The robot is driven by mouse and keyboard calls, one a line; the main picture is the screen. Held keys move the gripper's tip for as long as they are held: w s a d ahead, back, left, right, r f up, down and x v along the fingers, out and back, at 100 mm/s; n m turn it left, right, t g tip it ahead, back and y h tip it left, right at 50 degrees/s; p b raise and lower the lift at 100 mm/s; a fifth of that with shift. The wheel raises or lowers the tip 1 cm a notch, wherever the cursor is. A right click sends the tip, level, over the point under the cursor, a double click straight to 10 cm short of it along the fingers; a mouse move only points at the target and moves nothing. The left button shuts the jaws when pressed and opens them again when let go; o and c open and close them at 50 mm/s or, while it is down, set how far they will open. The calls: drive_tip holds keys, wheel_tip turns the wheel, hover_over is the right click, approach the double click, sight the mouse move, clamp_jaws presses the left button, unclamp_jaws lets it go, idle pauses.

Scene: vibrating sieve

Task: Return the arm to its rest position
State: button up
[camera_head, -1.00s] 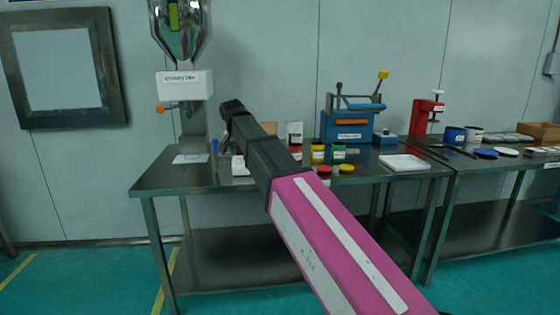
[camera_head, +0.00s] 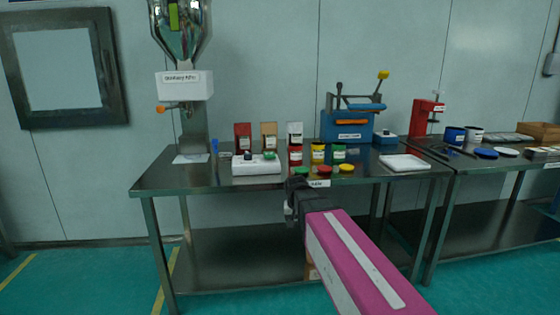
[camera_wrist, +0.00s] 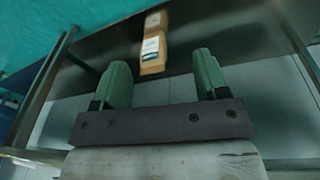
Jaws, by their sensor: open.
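My arm, with its pink and white link, reaches from the lower right in the head view. Its dark end hangs in front of the table's front edge, and the fingertips are hard to make out there. In the wrist view my gripper (camera_wrist: 160,85) shows two green fingers wide apart with nothing held between them. Beyond the fingers a tan box with a label (camera_wrist: 153,50) lies on a dark metal surface. Part of a tan box (camera_head: 311,271) also shows on the lower shelf in the head view, mostly hidden behind my arm.
A steel hopper with a white housing (camera_head: 184,86) stands at the left. A second table on the right holds a red press (camera_head: 427,118).

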drive_tip(key=s+d+f+g, duration=0.1)
drive_tip(key=s+d+f, duration=1.1)
drive_tip(key=s+f, duration=0.1)
drive_tip(key=shift+s+f+n+g+y, duration=0.3)
drive_tip(key=shift+s+n+y, duration=0.1)
drive_tip(key=shift+s, duration=0.2)
